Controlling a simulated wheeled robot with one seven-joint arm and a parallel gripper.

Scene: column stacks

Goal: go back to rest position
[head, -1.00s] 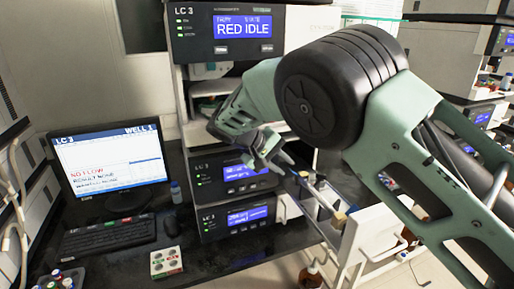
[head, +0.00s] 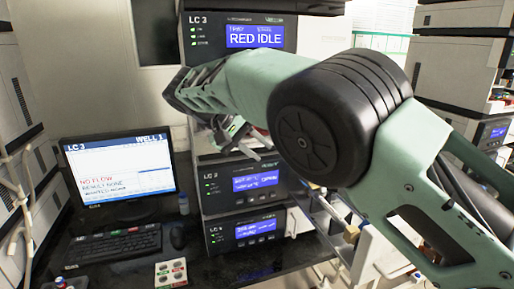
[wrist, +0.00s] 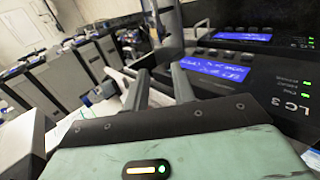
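My gripper (head: 238,143) is up in front of the LC 3 stack (head: 250,36), just above its lower units and partly behind my own arm in the head view. In the wrist view my gripper (wrist: 160,70) shows two dark fingers with a gap between them and nothing held. The fingers point past the LC 3 unit (wrist: 235,78), which is close on the right and tilted in the picture. I cannot tell the exact clearance to it.
A monitor (head: 118,172), keyboard (head: 112,246) and a small block with coloured labels (head: 171,272) are on the black bench. A white cart or rack (head: 375,255) stands low at the right, partly hidden by my arm. More instrument stacks (head: 455,67) stand at the right.

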